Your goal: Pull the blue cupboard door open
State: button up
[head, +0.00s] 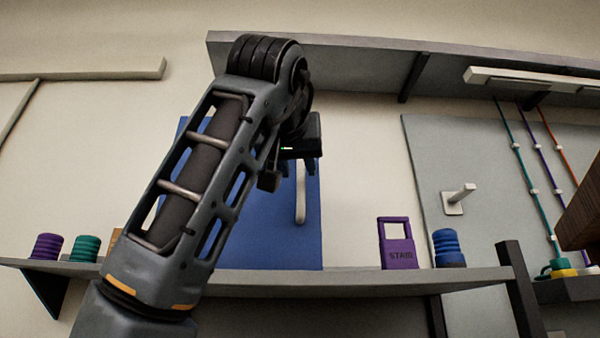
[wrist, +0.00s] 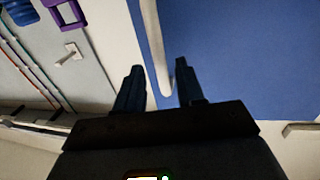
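The blue cupboard door (head: 262,225) stands above the shelf in the head view, partly hidden by my arm. It fills the upper right of the wrist view (wrist: 250,50). Its pale vertical bar handle (head: 300,200) is near the door's right edge. My gripper (head: 298,168) is at the upper part of the handle, fingers apart. In the wrist view, the handle (wrist: 150,40) runs down between the two open fingers (wrist: 160,64), its end close to the right finger. I cannot tell whether the fingers touch it. The door looks shut.
A grey shelf (head: 380,281) runs below the door. It carries a purple STAIR tag (head: 398,256), a blue ribbed cylinder (head: 448,248), and purple (head: 47,246) and green (head: 85,248) ones at left. An overhead ledge (head: 350,62) is above my arm.

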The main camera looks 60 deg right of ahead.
aim_at(300, 173)
jog(key=shift+p+x, duration=0.5)
jog(key=shift+x, duration=1.75)
grip_shut()
jog(key=shift+s, duration=0.1)
